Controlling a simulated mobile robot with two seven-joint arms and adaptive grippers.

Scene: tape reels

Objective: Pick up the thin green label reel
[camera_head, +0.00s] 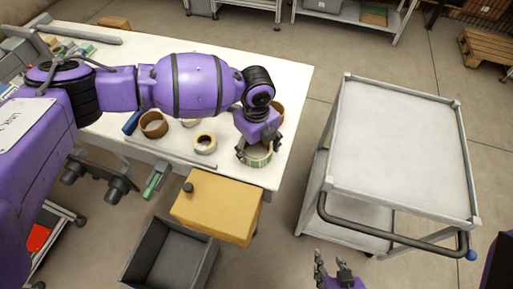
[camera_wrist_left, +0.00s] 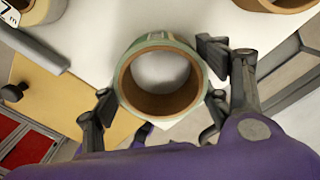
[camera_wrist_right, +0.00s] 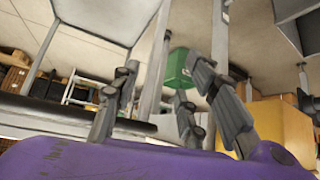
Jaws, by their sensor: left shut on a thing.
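The green label reel (camera_head: 258,161), a ring with a brown core and a pale green and white outside, is at the front right part of the white table. It also shows in the left wrist view (camera_wrist_left: 197,62), between the fingers, its open centre facing the camera. My left gripper (camera_head: 258,148) is shut on this reel, fingers at both sides of it. Whether the reel touches the table is hard to tell. My right gripper (camera_head: 334,277) is open and empty, low in front of the cart; its spread fingers show in the right wrist view (camera_wrist_right: 172,105).
A brown reel (camera_head: 154,125) and a cream reel (camera_head: 205,143) stand on the white table (camera_head: 290,88), with another brown reel (camera_head: 279,112) behind my left gripper. A yellow drawer box (camera_head: 217,208) is below the front edge. A grey cart (camera_head: 400,150) stands at right.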

